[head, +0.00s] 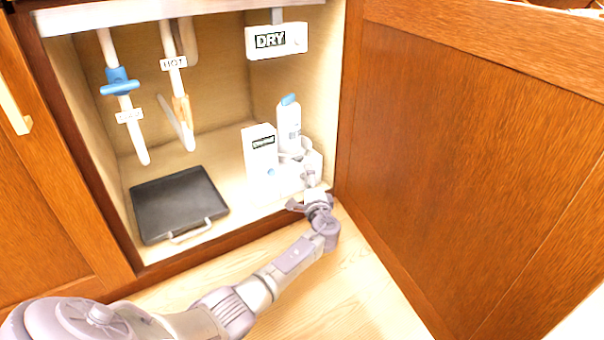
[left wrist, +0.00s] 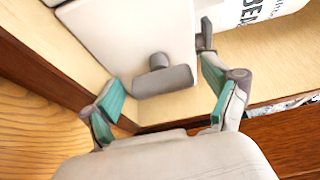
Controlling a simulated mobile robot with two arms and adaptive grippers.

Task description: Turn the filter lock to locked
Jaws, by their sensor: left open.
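The filter lock shows in the left wrist view as a grey T-shaped handle (left wrist: 163,78) on the front of a pale housing (left wrist: 125,30). In that view my left gripper (left wrist: 160,85) is open, with its teal-padded fingers on either side of the handle. I see gaps between the pads and the handle. In the head view my left gripper (head: 312,184) is at the cabinet's front right corner, in front of a small pale body. The handle is hard to make out there. No locked or unlocked mark is readable. My right gripper is not in view.
A white bottle (head: 289,125) and a labelled white box (head: 260,153) stand close behind and left of my gripper. A black tray (head: 178,203) lies at the left, under hanging pipes. An open cabinet door (head: 465,150) bounds the right side.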

